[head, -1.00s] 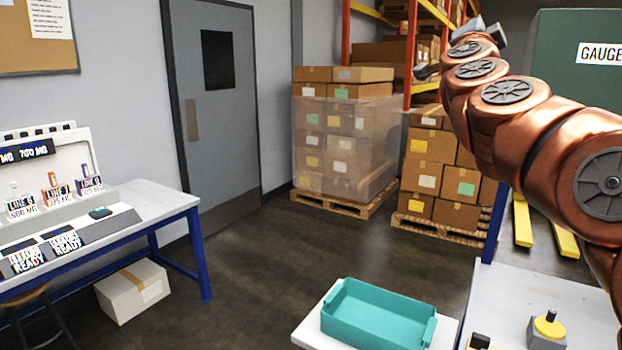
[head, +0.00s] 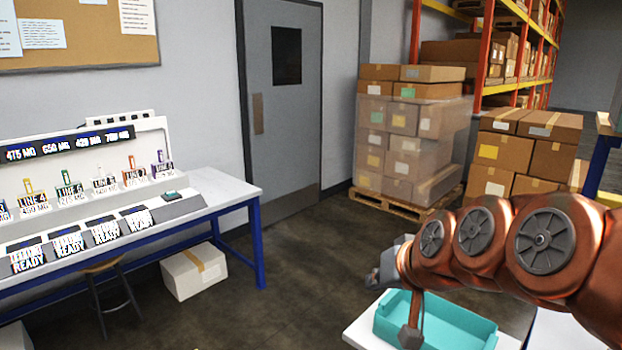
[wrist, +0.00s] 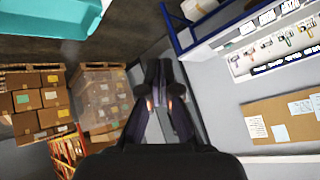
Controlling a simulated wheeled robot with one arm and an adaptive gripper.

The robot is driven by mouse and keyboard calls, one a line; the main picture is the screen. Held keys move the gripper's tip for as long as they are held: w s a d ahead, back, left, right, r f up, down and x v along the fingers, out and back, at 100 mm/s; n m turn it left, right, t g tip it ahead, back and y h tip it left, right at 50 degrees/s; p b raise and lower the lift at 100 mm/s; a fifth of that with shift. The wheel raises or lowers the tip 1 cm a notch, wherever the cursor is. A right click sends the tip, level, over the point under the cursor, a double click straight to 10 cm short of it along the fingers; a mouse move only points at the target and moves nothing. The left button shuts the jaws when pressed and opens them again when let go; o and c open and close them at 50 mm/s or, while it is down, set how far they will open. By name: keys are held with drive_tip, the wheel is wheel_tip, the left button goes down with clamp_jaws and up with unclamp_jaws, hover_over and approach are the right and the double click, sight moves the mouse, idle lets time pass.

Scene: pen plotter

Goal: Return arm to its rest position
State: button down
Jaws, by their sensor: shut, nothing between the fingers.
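My gripper (wrist: 160,72) is in the middle of the wrist view, its dark fingers together with nothing between them. It is in mid-air, with the room behind it tilted and partly upside down. In the head view my copper arm reaches in from the lower right. Its grey end parts hang over the left side of the teal tray (head: 462,328) and hide part of it. I cannot tell the fingertips apart there. The teal tray also fills the upper left corner of the wrist view (wrist: 60,18).
A white bench (head: 222,193) with labelled line stations and displays stands at left, a white box (head: 194,271) below it. A wrapped pallet load (head: 408,140) and more cartons (head: 502,152) stand at the back. The dark floor between bench and tray is open.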

drive_tip(key=s+d+f+g+h, duration=0.1)
drive_tip(key=s+d+f+g, duration=0.1)
drive_tip(key=s+f, duration=0.3)
drive_tip(key=s+d+f+g+h, duration=0.1)
drive_tip(key=s+f+g, duration=0.3)
drive_tip(key=s, duration=0.9)
drive_tip(key=s+d+f+g+h, duration=0.1)
drive_tip(key=s+d+f+g, duration=0.3)
drive_tip(key=s+f, duration=0.2)
drive_tip(key=s, duration=0.2)
drive_tip(key=shift+s+f, duration=0.3)
drive_tip(key=shift+s, duration=0.1)
